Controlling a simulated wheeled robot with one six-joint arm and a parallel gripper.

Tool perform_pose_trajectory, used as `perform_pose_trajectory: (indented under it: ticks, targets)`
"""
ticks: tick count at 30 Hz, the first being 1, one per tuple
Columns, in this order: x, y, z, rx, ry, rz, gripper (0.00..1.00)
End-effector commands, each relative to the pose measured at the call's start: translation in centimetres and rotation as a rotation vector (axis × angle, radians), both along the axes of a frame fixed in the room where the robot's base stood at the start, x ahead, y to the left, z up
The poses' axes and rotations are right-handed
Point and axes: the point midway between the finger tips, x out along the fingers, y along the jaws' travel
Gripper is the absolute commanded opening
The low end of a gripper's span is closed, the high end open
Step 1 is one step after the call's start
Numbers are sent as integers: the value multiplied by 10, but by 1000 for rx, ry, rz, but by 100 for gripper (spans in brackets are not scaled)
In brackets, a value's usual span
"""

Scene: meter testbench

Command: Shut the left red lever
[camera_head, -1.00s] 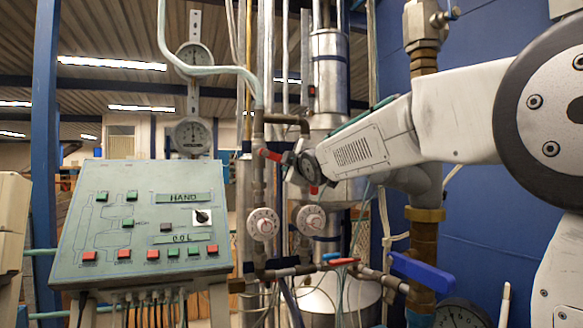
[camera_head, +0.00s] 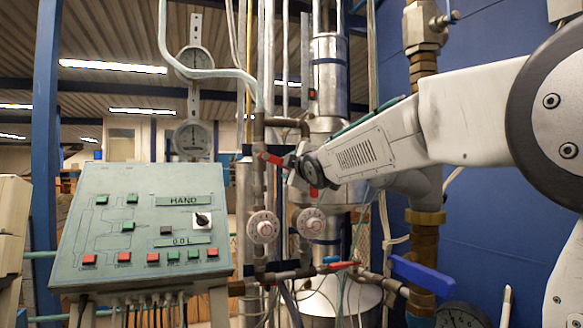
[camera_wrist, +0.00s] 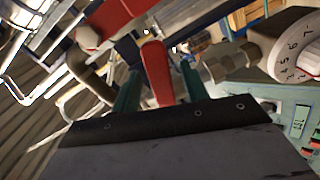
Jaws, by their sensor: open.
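The left red lever (camera_head: 270,157) sticks out to the left from a valve on the vertical pipes, above the white dials. My gripper (camera_head: 285,161) is right at it, coming from the right, and is small and partly hidden in the head view. In the wrist view, a red lever (camera_wrist: 156,72) stands between the two green fingers of my open gripper (camera_wrist: 160,88), with gaps on both sides. It appears to be the same lever. Another red part (camera_head: 313,190) hangs just below my wrist, and a red piece (camera_wrist: 118,18) shows at the top of the wrist view.
Two white dials (camera_head: 263,227) sit below the levers; one numbered dial (camera_wrist: 300,48) is close at the right of the wrist view. A green control panel (camera_head: 140,230) stands left. A lower red handle (camera_head: 343,265) and a blue lever (camera_head: 420,272) are on the lower pipes.

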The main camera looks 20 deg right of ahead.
Motion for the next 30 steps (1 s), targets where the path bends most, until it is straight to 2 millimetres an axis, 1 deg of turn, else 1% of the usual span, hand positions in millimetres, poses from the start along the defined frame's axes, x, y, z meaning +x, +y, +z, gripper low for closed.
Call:
perform_pose_trajectory:
  ticks: [1,6,9,12,17,30]
  targets:
    - [-8,0,1,-1,-2,-1,45]
    - [-38,0,1,0,-3,-1,45]
    - [-53,0,1,-1,-2,-1,45]
    - [-63,0,1,-1,-1,0,45]
    - [-69,0,0,0,0,0,45]
    - [-69,0,0,8,1,-1,45]
